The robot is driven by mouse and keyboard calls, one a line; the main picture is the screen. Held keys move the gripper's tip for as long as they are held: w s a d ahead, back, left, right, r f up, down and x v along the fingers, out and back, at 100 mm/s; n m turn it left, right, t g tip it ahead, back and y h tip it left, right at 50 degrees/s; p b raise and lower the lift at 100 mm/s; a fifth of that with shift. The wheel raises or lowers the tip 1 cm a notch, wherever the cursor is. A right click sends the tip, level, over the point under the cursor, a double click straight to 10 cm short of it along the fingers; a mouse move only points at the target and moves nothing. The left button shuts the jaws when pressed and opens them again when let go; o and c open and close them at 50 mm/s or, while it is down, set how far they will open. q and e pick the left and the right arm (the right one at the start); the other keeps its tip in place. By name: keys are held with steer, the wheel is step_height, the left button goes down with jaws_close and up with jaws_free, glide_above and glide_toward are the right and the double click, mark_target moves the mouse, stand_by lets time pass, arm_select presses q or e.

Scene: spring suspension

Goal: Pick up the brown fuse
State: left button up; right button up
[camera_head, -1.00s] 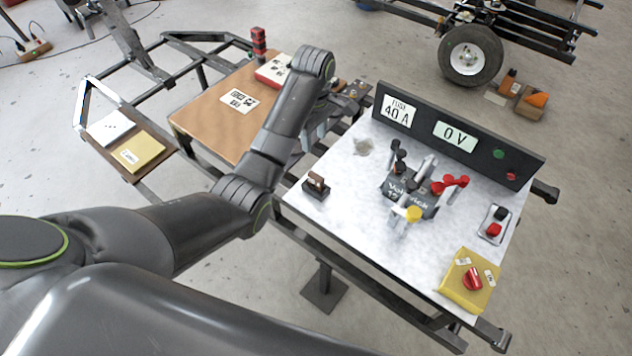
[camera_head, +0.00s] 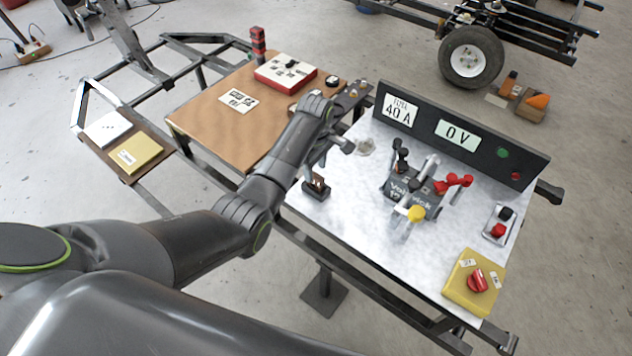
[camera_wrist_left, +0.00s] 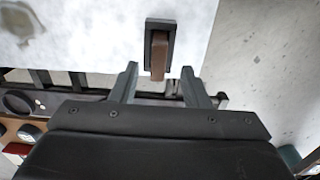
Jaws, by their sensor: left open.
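The brown fuse (camera_head: 318,182) stands in a small black holder (camera_head: 314,193) at the left edge of the light metal panel (camera_head: 340,220). In the left wrist view the fuse (camera_wrist_left: 158,52) shows in front of the black holder (camera_wrist_left: 162,22), centred between my fingers. My left gripper (camera_head: 328,153) is open and empty, just above and behind the fuse in the head view. In the left wrist view its two fingertips (camera_wrist_left: 159,72) point toward the fuse, one on each side. Whether they touch it cannot be told. My right gripper is not in view.
The panel also bears a grey clamp block with levers (camera_head: 412,197), a red-and-black terminal pair (camera_head: 499,222) and a yellow box with a red knob (camera_head: 474,283). A black display board (camera_head: 460,135) stands behind. A brown board (camera_head: 210,130) lies left.

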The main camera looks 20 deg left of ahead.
mark_target(316, 175)
arm_select(q)
steer(key=shift+w+f, duration=0.1)
steer(key=shift+f, duration=2.25)
steer(key=shift+c, duration=0.3)
jaws_close()
